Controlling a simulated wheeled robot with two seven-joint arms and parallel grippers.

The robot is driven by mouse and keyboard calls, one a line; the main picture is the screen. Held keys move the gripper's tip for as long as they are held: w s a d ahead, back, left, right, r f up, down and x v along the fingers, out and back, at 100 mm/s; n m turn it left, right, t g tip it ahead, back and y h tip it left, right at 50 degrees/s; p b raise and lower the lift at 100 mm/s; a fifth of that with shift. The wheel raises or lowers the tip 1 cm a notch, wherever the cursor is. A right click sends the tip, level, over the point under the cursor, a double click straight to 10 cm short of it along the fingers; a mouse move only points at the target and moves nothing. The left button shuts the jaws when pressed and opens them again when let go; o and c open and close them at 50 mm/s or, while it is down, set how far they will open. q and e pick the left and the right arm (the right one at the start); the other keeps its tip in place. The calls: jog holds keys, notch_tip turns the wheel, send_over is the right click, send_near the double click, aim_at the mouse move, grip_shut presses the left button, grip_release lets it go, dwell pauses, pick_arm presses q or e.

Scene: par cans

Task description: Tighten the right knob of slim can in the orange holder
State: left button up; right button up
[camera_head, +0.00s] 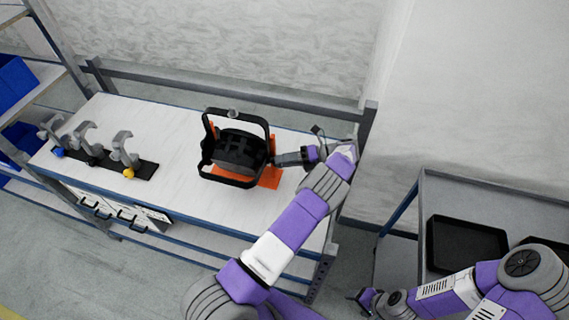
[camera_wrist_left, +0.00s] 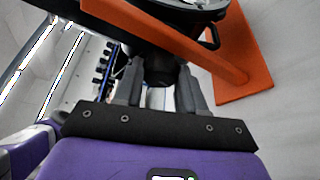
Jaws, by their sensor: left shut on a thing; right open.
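The slim can (camera_head: 238,148) is black and sits with its black frame in the orange holder (camera_head: 270,178) on the bench. The holder's orange upright (camera_wrist_left: 185,38) and base plate (camera_wrist_left: 243,70) fill the upper part of the left wrist view. My left gripper (camera_head: 277,160) is at the right side of the can. In the left wrist view its two fingers (camera_wrist_left: 157,90) are shut on the black right knob (camera_wrist_left: 160,68), which is partly hidden between them. My right gripper (camera_head: 366,298) is open and empty, low in front of the bench's right end.
The white bench (camera_head: 170,125) has clear room left of the holder. Several grey clamps (camera_head: 122,150) stand on a black strip (camera_head: 145,168) at its left. A dark cart with a black tray (camera_head: 465,245) stands at the right. A rail and wall lie behind.

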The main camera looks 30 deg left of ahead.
pick_arm(q)
jog(key=shift+f+m+g+y+b, duration=0.1)
jog(key=shift+m+g+y+b, duration=0.2)
jog(key=shift+m+b, duration=0.5)
jog(key=shift+f+m+g+y+b, duration=0.1)
jog(key=shift+m+g+y+b, duration=0.25)
jog(key=shift+m, duration=0.75)
pick_arm(e)
jog(key=shift+f, duration=1.35)
pick_arm(q)
jog(key=o, duration=1.1)
jog(key=shift+c, duration=0.2)
jog(key=shift+d+r, duration=0.1)
pick_arm(e)
jog(key=shift+d, duration=0.1)
